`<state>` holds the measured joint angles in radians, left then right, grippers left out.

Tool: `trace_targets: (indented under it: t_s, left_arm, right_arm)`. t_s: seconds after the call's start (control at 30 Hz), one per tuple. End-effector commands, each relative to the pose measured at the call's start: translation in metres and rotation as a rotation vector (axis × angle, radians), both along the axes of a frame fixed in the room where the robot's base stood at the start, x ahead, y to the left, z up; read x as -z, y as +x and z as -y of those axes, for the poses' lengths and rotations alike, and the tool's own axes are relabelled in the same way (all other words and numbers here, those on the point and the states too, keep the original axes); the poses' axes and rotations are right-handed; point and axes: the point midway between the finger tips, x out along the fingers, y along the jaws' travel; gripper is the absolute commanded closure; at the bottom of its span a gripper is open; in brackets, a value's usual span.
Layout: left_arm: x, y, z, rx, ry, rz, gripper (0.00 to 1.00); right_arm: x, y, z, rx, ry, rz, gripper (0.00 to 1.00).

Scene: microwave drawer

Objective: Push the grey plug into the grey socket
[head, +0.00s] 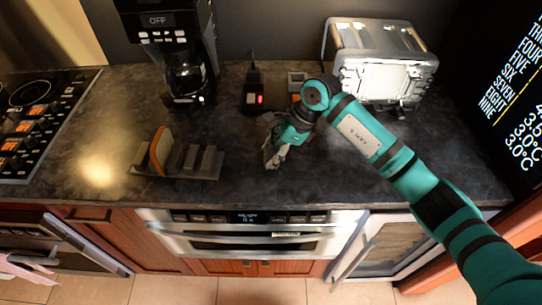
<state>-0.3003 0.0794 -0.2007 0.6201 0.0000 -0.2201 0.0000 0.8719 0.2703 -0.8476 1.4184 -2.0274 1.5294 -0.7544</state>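A small grey box with a screen-like face (297,80) stands at the back of the counter, just left of my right arm's wrist. It may be the grey socket, but its lower part is partly covered. A black plug and cord (254,73) stand at a black box with a red light (254,99) to its left. I cannot make out the grey plug. My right gripper (270,153) points down and toward the front left, low over the middle of the counter. Its fingers are small and seen at an angle, so whether it holds something is unclear. My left gripper is not in view.
A coffee maker (170,45) stands at the back left and a metal toaster (380,62) at the back right. A grey slotted rack (200,170) holds a tan-orange slab (159,150) at front left. A stove (40,110) is far left. The front-right counter has bare room.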

Motion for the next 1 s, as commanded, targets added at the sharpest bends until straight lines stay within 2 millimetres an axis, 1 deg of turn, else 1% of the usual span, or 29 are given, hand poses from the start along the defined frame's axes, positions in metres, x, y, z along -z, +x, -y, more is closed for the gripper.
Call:
trace_targets:
  t_s: [0.03, 0.2, 0.43, 1.0]
  left_arm:
    - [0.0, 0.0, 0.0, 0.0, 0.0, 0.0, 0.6]
    - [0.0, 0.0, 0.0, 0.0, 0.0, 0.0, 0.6]
    - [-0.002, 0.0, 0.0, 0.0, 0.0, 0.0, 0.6]
    - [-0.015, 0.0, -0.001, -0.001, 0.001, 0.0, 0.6]
  right_arm:
    - [0.0, 0.0, 0.0, 0.0, 0.0, 0.0, 0.72]
    - [0.0, 0.0, 0.0, 0.0, 0.0, 0.0, 0.94]
    - [-0.005, 0.001, 0.0, 0.001, 0.0, 0.002, 0.94]
    - [-0.039, 0.0, 0.0, 0.0, -0.001, 0.001, 0.94]
